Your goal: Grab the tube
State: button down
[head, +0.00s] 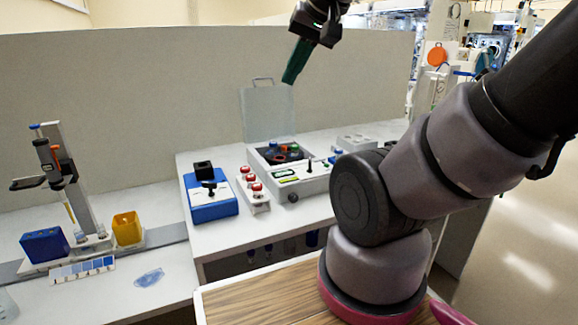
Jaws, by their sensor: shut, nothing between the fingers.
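My gripper (296,62) shows at the top centre of the head view, with its green fingers pointing down and left. It is shut and empty, high above the bench and apart from everything on it. Several red-capped tubes (256,187) stand in a small white rack on the raised bench. A slim tube with yellowish contents (69,212) is held tilted in the stand (57,155) at the left. Several coloured caps (282,150) show in the open well of a white device (300,182). I cannot tell which tube is meant.
A blue device (209,197) stands left of the rack. A clear raised lid (268,112) rises behind the white device. A yellow box (127,228), a blue box (44,245) and a clear crumpled piece (149,277) are on the lower left bench. A grey partition (130,90) stands behind.

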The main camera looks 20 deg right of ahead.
aim_at(294, 148)
jog(key=i+l, duration=0.15)
jog(key=l, duration=0.2)
jog(key=i+l, duration=0.15)
jog(key=l, duration=0.2)
jog(key=i+l, duration=0.15)
jog(key=l, duration=0.2)
jog(key=i+l, duration=0.15)
jog(key=l, duration=0.25)
jog(key=j+u, duration=0.05)
